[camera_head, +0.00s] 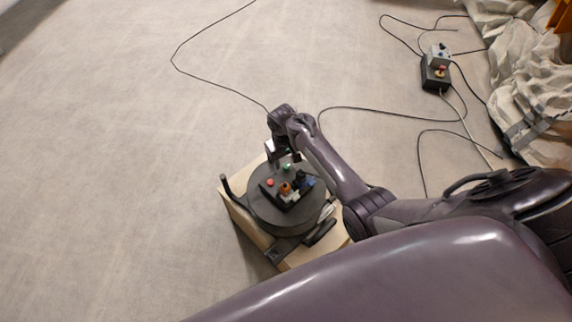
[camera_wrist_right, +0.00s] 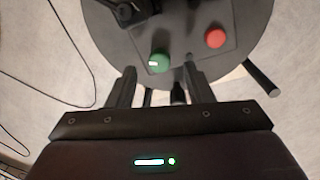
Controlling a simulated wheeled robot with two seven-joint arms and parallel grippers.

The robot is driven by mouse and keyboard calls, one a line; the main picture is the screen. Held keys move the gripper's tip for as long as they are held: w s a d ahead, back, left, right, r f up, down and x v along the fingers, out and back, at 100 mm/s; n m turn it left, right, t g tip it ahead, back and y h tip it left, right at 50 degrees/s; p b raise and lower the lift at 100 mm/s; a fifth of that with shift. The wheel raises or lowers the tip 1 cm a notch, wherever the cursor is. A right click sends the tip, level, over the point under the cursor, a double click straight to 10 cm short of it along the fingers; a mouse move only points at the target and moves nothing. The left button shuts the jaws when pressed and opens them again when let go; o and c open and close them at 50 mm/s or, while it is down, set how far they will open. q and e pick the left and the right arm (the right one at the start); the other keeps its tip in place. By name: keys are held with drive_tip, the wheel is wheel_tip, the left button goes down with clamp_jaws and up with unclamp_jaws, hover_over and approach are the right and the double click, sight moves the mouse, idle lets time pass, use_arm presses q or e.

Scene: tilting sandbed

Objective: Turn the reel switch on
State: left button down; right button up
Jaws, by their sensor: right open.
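The dark round reel (camera_head: 262,212) sits on a pale wooden block in the head view, with a black control panel on its top. A green round knob with a white mark (camera_wrist_right: 159,61) and a red button (camera_wrist_right: 215,38) show on the panel in the right wrist view. The green knob (camera_head: 287,167) and red button (camera_head: 270,182) also show small in the head view. My right gripper (camera_wrist_right: 160,72) is open, its two fingers apart on either side of the green knob in the picture. I cannot tell whether they touch it. My left gripper is not in view.
The wooden block (camera_head: 236,212) has a black handle at its left. Thin black cables run over the grey floor. A small black and grey box (camera_head: 436,75) stands at the upper right, near crumpled pale sheeting (camera_head: 535,100). The floor at left is clear.

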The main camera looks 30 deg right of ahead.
sight(287, 168)
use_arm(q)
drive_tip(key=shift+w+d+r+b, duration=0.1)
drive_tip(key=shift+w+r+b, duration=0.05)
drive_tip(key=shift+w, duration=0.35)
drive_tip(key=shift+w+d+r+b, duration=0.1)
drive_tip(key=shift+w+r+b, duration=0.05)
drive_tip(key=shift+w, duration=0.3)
use_arm(e)
drive_tip(key=shift+f, duration=1.45)
drive_tip(key=c, duration=1)
